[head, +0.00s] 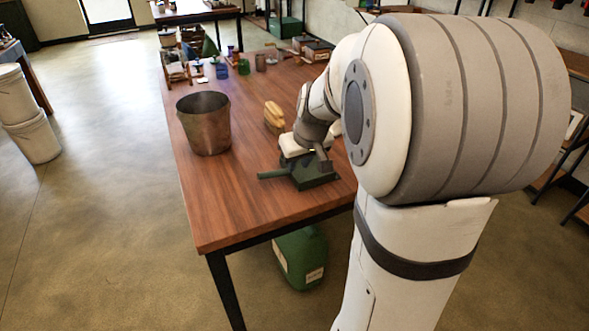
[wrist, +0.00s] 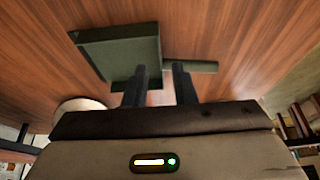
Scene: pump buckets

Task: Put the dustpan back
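The dark green dustpan (head: 312,178) lies on the wooden table near its right side, its handle (head: 270,175) pointing left. In the wrist view, its pan (wrist: 118,48) is at upper left and its handle (wrist: 207,67) runs right. My gripper (head: 322,162) is low at the dustpan, partly hidden by my arm. In the wrist view, my gripper (wrist: 160,80) has its two dark fingers apart, overlapping the dustpan near where pan and handle meet. Nothing is visibly clamped between them. Whether the fingers touch the dustpan is unclear.
A rusty metal bucket (head: 204,125) stands on the table (head: 235,215) to the left. A yellowish brush-like object (head: 273,117) lies behind the dustpan. Jars and boxes (head: 258,62) are at the far end. A green container (head: 300,258) is under the table. The table's front-left area is clear.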

